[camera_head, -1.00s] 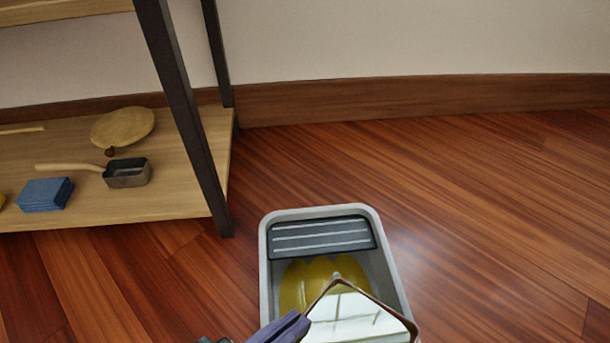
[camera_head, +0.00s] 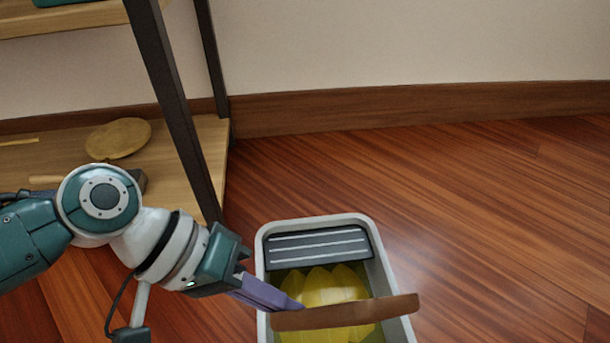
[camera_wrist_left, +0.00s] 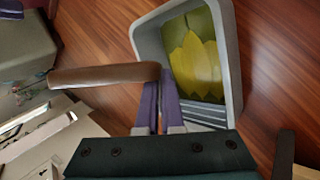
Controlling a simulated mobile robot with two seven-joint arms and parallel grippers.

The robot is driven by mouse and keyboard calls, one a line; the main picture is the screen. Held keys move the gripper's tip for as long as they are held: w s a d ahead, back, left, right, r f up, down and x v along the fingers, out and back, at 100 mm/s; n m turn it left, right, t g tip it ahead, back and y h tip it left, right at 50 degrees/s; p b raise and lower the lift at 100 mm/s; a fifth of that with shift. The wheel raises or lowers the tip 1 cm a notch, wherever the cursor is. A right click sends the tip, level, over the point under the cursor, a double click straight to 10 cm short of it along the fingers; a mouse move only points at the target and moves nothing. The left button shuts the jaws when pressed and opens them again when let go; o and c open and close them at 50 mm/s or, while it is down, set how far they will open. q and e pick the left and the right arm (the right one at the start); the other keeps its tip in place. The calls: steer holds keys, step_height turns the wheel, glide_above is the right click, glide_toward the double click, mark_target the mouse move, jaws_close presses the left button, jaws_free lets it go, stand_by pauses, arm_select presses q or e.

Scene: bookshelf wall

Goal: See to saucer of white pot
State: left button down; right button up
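A brown saucer (camera_head: 345,312) shows almost edge-on in the head view. My left gripper (camera_head: 292,306) is shut on its left end and holds it above a grey bucket (camera_head: 386,270). The saucer's inner face is hidden from the head camera. In the left wrist view the brown saucer (camera_wrist_left: 105,75) also shows edge-on at the purple fingers of my left gripper (camera_wrist_left: 158,88), beside the bucket (camera_wrist_left: 232,60). I cannot see the white pot. My right gripper is not in view.
The bucket has a dark ribbed panel (camera_head: 318,246) and yellow petal-like shapes (camera_head: 322,288) inside. A shelf with a dark post (camera_head: 170,90) stands at left, close to my left arm. A round wooden thing (camera_head: 118,138) lies on its lower board. The floor at right is clear.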

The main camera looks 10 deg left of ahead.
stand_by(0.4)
arm_select(q)
steer(key=r+t+p, duration=0.1)
steer(key=p, duration=0.1)
steer(key=r+m+t+p, duration=0.1)
steer(key=p, duration=0.1)
steer(key=r+t+y+p, duration=0.1)
steer(key=r+t+p, duration=0.1)
steer(key=p, duration=0.1)
steer(key=shift+s+d+m, duration=0.1)
steer(key=shift+s+m, duration=0.25)
steer(key=shift+m, duration=0.05)
steer(key=shift+r+m+t+p, duration=0.4)
steer(key=shift+t+p, duration=0.1)
steer(key=shift+t, duration=0.2)
steer(key=shift+s+r+m+t+y+p, duration=0.1)
steer(key=shift+r+m+t+y+p, duration=0.35)
steer(key=shift+t, duration=0.75)
steer(key=shift+r+m+t, duration=0.45)
steer(key=shift+r+t, duration=0.1)
steer(key=shift+t, duration=0.25)
steer(key=shift+r+m+t+b, duration=0.55)
steer(key=shift+t+b, duration=0.1)
steer(key=shift+t, duration=0.15)
steer(key=shift+r+t, duration=0.3)
